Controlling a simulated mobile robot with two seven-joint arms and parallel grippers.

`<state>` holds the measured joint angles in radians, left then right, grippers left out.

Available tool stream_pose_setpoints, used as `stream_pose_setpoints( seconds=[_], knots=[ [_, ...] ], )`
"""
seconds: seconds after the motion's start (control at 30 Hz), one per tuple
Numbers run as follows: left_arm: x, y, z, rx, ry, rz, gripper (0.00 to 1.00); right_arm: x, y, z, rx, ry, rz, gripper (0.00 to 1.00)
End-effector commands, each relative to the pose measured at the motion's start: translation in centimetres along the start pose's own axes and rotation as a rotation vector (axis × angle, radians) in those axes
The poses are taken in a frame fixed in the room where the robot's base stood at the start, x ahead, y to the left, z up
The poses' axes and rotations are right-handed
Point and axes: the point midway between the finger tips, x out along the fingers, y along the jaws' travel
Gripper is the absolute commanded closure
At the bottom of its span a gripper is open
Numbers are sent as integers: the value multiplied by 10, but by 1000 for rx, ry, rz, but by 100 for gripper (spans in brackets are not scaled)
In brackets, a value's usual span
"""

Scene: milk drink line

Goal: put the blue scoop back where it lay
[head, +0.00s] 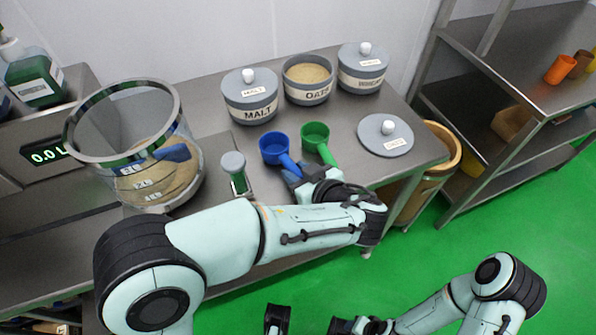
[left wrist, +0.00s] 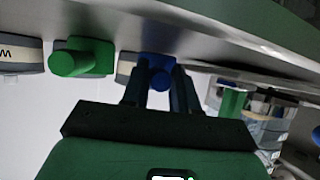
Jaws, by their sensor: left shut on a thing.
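The blue scoop (head: 274,149) is at the table's front part, its cup facing up, just left of the green scoop (head: 315,137). My left gripper (head: 297,178) is shut on the blue scoop's handle. In the left wrist view the blue scoop (left wrist: 157,68) sits between the two fingers (left wrist: 160,92), with the green scoop (left wrist: 85,58) beside it. Whether the blue scoop touches the table I cannot tell.
A malt jar (head: 250,96), an open oats jar (head: 308,80) and another lidded jar (head: 362,68) stand behind. A loose lid (head: 386,135) lies right. A green container with grey lid (head: 238,178) and a large clear vessel (head: 176,120) stand left.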

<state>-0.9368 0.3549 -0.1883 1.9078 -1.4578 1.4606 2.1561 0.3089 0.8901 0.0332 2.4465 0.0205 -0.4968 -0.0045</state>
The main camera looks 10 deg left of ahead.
Motion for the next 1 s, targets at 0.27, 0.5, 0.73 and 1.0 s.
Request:
stream_pose_setpoints(
  seconds=[0.27, 0.5, 0.73, 1.0],
  knots=[
    [0, 0, 1, -1, 0, 1, 100, 2, 1, -4, 1, 13, 0, 57],
    [1, 0, 1, -1, 0, 1, 42, 2, 1, -4, 1, 12, 0, 57],
    [1, 0, 1, 0, 0, 0, 19, 2, 1, -4, 1, 11, 0, 57],
    [1, 0, 1, 0, 0, 0, 15, 2, 1, -4, 1, 11, 0, 57]
  ],
)
